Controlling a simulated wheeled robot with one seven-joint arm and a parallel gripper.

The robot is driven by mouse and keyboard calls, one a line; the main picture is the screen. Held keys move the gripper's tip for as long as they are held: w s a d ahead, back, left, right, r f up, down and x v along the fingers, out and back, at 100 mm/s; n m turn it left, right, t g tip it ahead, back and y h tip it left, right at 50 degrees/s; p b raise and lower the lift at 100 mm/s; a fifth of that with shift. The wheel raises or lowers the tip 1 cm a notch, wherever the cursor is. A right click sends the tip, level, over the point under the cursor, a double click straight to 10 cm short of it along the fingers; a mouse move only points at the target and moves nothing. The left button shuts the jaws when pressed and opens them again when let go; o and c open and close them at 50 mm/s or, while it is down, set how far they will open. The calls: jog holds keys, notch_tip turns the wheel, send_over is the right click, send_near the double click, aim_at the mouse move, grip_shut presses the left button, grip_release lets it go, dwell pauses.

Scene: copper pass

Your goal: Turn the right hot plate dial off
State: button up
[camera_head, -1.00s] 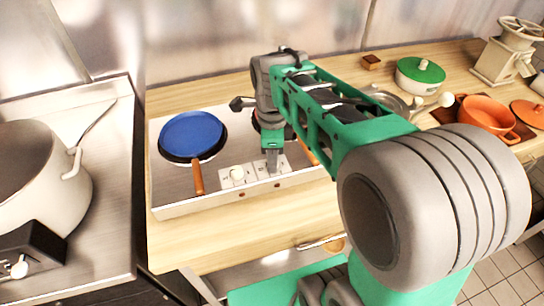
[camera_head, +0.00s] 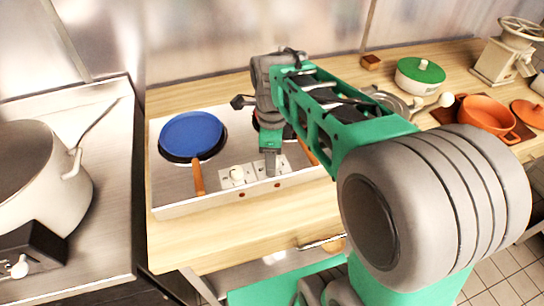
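The hot plate unit (camera_head: 168,201) is a silver two-burner box on the wooden counter. Its left dial (camera_head: 237,174) is a cream knob on a white panel. The fingers are at or just above that panel. I cannot tell whether they touch the dial or are open or shut.
A blue pan (camera_head: 192,134) sits on the left burner, its orange handle pointing forward. Another orange handle (camera_head: 307,151) shows right of my gripper. A large white pot (camera_head: 40,180) stands at left. A green-lidded pot (camera_head: 420,75) and orange pot (camera_head: 484,120) stand at right.

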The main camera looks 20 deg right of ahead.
notch_tip(320, 180, up, 8)
jog(key=shift+f+b, duration=0.1)
jog(key=shift+b, duration=0.2)
dwell(0.5)
jog(key=shift+s+f+n, duration=0.25)
jog(key=shift+s+n, duration=0.05)
jog(key=shift+n, duration=0.5)
jog(key=s+f+n+t, duration=0.3)
jog(key=s+f+n, duration=0.4)
jog(key=n, duration=1.4)
jog(key=shift+a+f, duration=0.2)
jog(key=shift+a, duration=0.1)
jog(key=shift+c, duration=0.5)
